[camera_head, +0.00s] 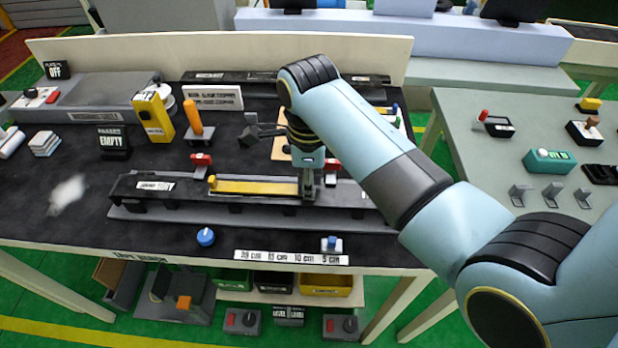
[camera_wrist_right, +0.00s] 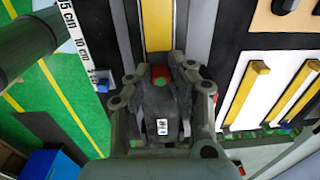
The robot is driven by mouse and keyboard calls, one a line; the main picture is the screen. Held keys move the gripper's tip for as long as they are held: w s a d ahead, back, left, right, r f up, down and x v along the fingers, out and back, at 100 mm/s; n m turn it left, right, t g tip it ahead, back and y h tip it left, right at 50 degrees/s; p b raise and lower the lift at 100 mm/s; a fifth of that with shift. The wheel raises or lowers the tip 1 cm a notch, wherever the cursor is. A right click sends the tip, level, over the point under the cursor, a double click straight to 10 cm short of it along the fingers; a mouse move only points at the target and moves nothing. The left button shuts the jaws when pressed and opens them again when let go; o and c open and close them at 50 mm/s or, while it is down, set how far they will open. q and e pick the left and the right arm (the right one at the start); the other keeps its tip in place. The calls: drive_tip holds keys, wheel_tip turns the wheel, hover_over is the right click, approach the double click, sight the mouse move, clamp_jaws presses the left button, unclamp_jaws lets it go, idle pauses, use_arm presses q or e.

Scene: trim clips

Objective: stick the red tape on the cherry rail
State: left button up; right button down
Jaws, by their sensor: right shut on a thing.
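My right gripper (camera_head: 308,190) is low over the grey rail fixture (camera_head: 150,203), at the right end of a yellow strip (camera_head: 255,187) lying along it. No label marks a cherry rail. My left gripper is not in view.
Red-topped clamps (camera_head: 201,160) stand behind the rail, one close right of my gripper (camera_head: 332,166). A blue knob (camera_head: 205,237) and length-label strip (camera_head: 290,258) lie in front. An orange-handled tool (camera_head: 194,118) and yellow box (camera_head: 153,117) stand behind. The left front table is mostly clear.

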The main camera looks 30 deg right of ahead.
idle(0.3)
drive_tip(key=c, duration=1.1)
unclamp_jaws()
drive_tip(key=r, duration=1.2)
drive_tip(key=shift+s+a, duration=0.15)
drive_tip(key=shift+s, duration=0.05)
